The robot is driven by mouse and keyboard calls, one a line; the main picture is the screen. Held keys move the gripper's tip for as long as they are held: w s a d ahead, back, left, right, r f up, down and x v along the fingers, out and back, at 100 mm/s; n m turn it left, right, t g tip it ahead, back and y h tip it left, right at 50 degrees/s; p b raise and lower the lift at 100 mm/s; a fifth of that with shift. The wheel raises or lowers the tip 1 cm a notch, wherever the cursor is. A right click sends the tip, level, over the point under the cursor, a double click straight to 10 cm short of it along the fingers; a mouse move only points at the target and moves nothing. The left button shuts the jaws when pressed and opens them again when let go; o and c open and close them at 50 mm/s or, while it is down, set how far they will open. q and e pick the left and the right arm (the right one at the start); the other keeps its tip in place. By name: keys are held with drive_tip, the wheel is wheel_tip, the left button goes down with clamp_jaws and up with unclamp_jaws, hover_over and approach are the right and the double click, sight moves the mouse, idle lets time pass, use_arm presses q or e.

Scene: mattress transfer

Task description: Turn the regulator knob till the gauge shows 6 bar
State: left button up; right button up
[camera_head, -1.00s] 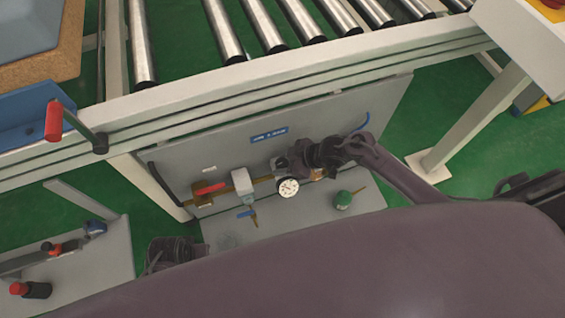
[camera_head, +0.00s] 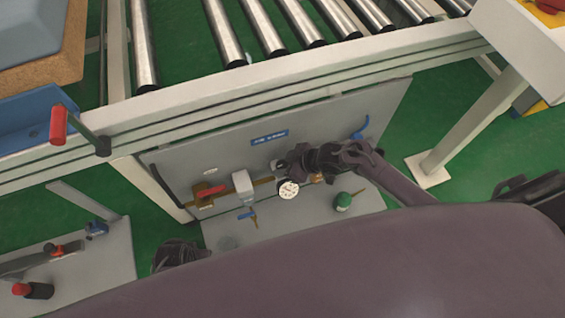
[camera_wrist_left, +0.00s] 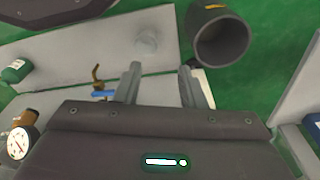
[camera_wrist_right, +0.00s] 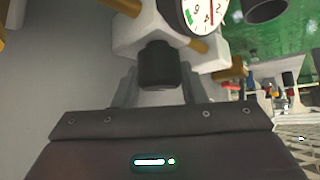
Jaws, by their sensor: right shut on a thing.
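The regulator knob (camera_wrist_right: 157,66) is a dark ribbed cylinder on a white regulator body (camera_wrist_right: 145,28). My right gripper (camera_wrist_right: 157,84) is shut on it, a finger on each side. The round white gauge (camera_head: 288,189) is beside the right gripper (camera_head: 296,163) in the head view. In the right wrist view the gauge (camera_wrist_right: 203,14) is cut off by the top edge; a red needle and a green mark show, but I cannot read the value surely. My left gripper (camera_wrist_left: 160,88) has its fingers apart with nothing between them. In the head view it (camera_head: 180,246) is low, partly hidden.
The grey panel (camera_head: 225,162) stands below the roller conveyor frame (camera_head: 300,82). A red-handled valve (camera_head: 209,192), a white filter unit (camera_head: 242,184) and a green-topped item (camera_head: 343,201) are close by. A dark cup-like cylinder (camera_wrist_left: 222,40) shows in the left wrist view.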

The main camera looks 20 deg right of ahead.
drive_tip(key=m+p, duration=0.1)
drive_tip(key=m+t+h+p, duration=0.1)
drive_tip(key=m+p, duration=0.1)
drive_tip(key=shift+a+r, duration=0.1)
drive_tip(key=shift+r, duration=0.15)
drive_tip(key=m+t+h+p, duration=0.2)
drive_tip(key=m+h, duration=0.1)
drive_tip(key=m, duration=0.1)
drive_tip(key=shift+f+h+p, duration=0.1)
drive_tip(key=shift+h+p, duration=0.2)
drive_tip(key=shift+p, duration=0.05)
drive_tip(key=m+h, duration=0.2)
drive_tip(key=m, duration=0.1)
drive_tip(key=shift+f, duration=0.1)
drive_tip(key=shift+m+h, duration=0.5)
drive_tip(key=shift+m, duration=0.1)
use_arm(q)
drive_tip(key=s+a+f, duration=0.3)
drive_tip(key=s+f, duration=0.7)
drive_tip(key=shift+a+f, duration=0.15)
drive_tip(key=shift+a, duration=0.25)
use_arm(e)
drive_tip(key=shift+m+h, duration=0.6)
drive_tip(key=shift+m, duration=0.2)
use_arm(q)
drive_tip(key=shift+w, duration=0.15)
use_arm(e)
drive_tip(key=o, duration=0.7)
